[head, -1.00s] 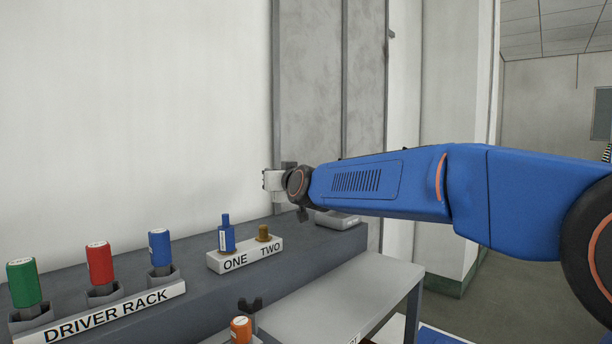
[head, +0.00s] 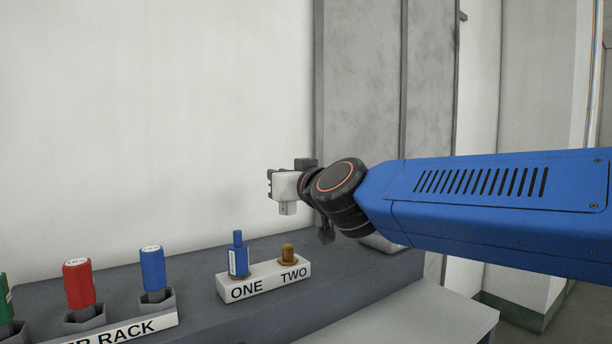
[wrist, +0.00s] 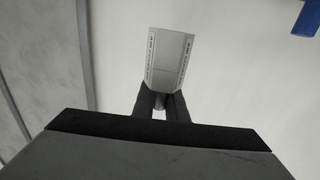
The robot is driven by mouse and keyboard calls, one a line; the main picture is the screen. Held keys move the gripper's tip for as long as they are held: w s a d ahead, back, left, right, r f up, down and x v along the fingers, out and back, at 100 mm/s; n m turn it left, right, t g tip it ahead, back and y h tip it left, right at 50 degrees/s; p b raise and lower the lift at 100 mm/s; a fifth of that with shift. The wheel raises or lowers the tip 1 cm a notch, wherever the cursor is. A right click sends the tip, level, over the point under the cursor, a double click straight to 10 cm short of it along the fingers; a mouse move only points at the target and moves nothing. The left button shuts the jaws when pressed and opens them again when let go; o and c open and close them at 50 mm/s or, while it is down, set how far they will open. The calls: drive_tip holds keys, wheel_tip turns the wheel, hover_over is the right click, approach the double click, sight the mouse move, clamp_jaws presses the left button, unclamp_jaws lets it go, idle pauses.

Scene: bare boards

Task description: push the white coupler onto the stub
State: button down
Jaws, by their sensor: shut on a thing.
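The white coupler (wrist: 168,62), a pale block with small print along its edges, sits between the two dark fingers of my gripper (wrist: 161,103) in the wrist view. In the head view the coupler (head: 287,208) shows as a small pale piece hanging under my gripper's pale body. My gripper is shut on it, in the air. In the picture it is above the bare brass stub (head: 288,252) marked TWO, with a clear gap; depth is hard to tell. The stub marked ONE carries a blue piece (head: 238,258). Both stand on a white labelled block (head: 265,284).
A driver rack (head: 135,328) with green, red (head: 78,284) and blue (head: 152,268) drivers stands at the left on the dark grey ledge (head: 205,315). A pale wall (head: 150,120) rises behind. A lower grey table (head: 430,310) is at front right.

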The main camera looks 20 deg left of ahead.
drive_tip(key=shift+s, duration=0.15)
idle(0.3)
drive_tip(key=shift+f, duration=0.1)
drive_tip(key=shift+f, duration=2.75)
drive_tip(key=shift+f, duration=2.15)
drive_tip(key=c, duration=1.7)
unclamp_jaws()
drive_tip(key=v, duration=1.7)
drive_tip(key=shift+s+d, duration=0.1)
drive_tip(key=shift+d, duration=0.1)
